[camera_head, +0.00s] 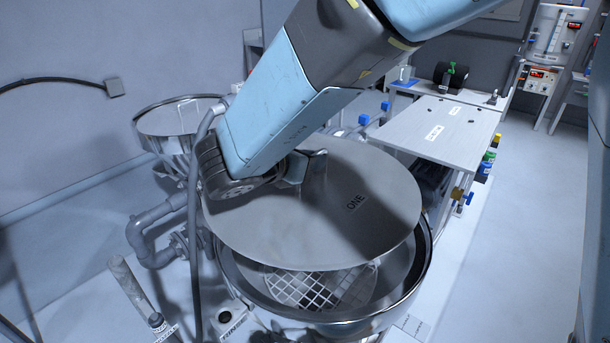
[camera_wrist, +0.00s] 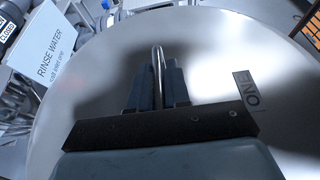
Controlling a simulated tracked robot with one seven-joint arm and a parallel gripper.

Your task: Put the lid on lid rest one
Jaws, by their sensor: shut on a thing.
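The lid (camera_head: 365,235) is a large round grey metal disc marked ONE. It fills most of the wrist view (camera_wrist: 215,60). My gripper (camera_wrist: 158,75) is shut on the lid's upright metal handle, with a dark finger on each side. In the head view my gripper (camera_head: 312,172) is partly hidden behind my arm. The lid hangs over the open hopper (camera_head: 425,262), covering its back part. The front opening and a white grid inside show below the lid's near edge. I cannot tell which surface is lid rest one.
A grey-topped bench (camera_head: 440,125) with small unreadable labels stands at the back right. A second round metal vessel (camera_head: 180,118) is at the left, near pipes. A RINSE control (camera_head: 232,315) sits at the hopper's front left. The floor at the right is clear.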

